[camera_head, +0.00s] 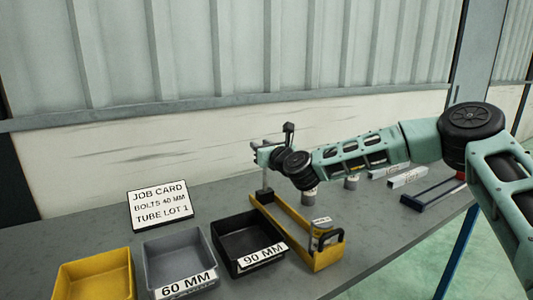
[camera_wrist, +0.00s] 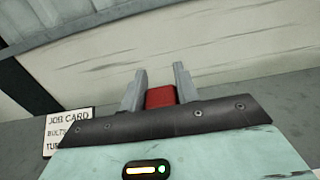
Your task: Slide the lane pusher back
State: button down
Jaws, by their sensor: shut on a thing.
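A yellow lane (camera_head: 292,229) lies lengthwise on the bench, with a metal can (camera_head: 320,232) and a dark loop-shaped piece (camera_head: 332,238) at its near end. A thin grey upright post (camera_head: 265,190) stands at the lane's far end, just below my gripper (camera_head: 259,152); it looks like part of the lane pusher. In the wrist view my gripper (camera_wrist: 160,86) has its two grey fingers on either side of a red block (camera_wrist: 160,97), shut on it. I take the red block for the pusher's handle. Its join to the post is hidden.
Black (camera_head: 246,236), grey (camera_head: 178,260) and yellow (camera_head: 95,276) bins stand left of the lane. A job card (camera_head: 160,204) stands behind them. Grey cylinders (camera_head: 308,190), pale bars (camera_head: 406,177) and a dark-blue tool (camera_head: 428,195) lie to the right. A wall closes the back.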

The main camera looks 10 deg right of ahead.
jog(key=shift+w+r, duration=0.1)
jog(key=shift+w, duration=0.2)
jog(key=c, duration=1)
grip_release()
jog(key=shift+w+a, duration=0.1)
jog(key=shift+w, duration=0.05)
jog(key=shift+c, duration=0.2)
jog(key=b+v, duration=0.2)
jog(key=v, duration=1.5)
jog(key=shift+s, duration=0.25)
